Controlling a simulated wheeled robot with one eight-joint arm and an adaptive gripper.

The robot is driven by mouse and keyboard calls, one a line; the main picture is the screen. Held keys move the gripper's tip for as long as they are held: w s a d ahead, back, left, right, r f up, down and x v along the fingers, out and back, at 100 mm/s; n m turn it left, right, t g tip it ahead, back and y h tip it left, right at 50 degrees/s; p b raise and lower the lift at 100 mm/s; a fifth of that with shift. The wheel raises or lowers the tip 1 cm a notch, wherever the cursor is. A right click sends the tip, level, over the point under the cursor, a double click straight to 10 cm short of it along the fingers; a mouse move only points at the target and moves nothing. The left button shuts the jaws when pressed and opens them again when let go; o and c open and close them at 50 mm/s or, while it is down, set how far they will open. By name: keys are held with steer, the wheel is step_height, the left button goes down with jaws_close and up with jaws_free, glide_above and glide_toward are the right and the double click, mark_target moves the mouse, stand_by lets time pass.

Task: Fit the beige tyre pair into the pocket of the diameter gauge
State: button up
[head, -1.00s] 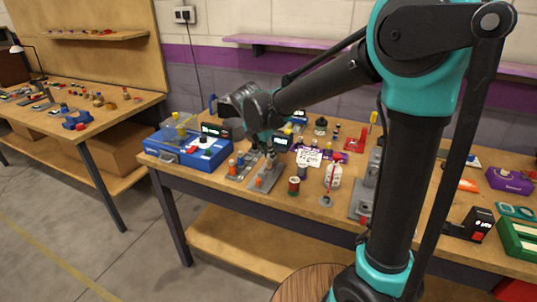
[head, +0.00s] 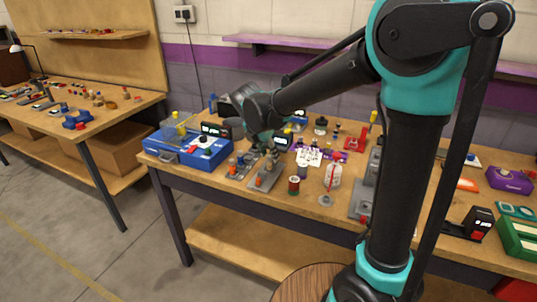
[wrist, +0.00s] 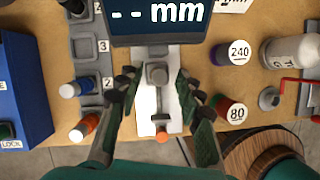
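The diameter gauge is under my gripper. In the wrist view its dark display (wrist: 157,22) reads "-- mm", above a pale plate (wrist: 148,108) with a grey round piece (wrist: 157,73) and an orange knob (wrist: 161,137). In the head view its grey base (head: 263,180) lies near the table's front edge. My gripper (wrist: 158,80) is open, one finger on each side of the grey piece, with gaps visible; it also shows in the head view (head: 271,150). I cannot make out a beige tyre pair for certain, nor tell whether the grey piece is part of the gauge.
Left of the gauge are a grey numbered tray (wrist: 88,47), small white-and-blue (wrist: 70,90) and orange (wrist: 84,128) bottles, and a blue box (wrist: 22,85). On the right stand cylinders marked 240 (wrist: 230,53) and 80 (wrist: 230,110), and a white bottle (wrist: 290,50).

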steer(key=v, duration=1.1)
steer(key=shift+s+r, duration=0.2)
steer(key=shift+r, duration=0.15)
steer(key=shift+a, duration=0.1)
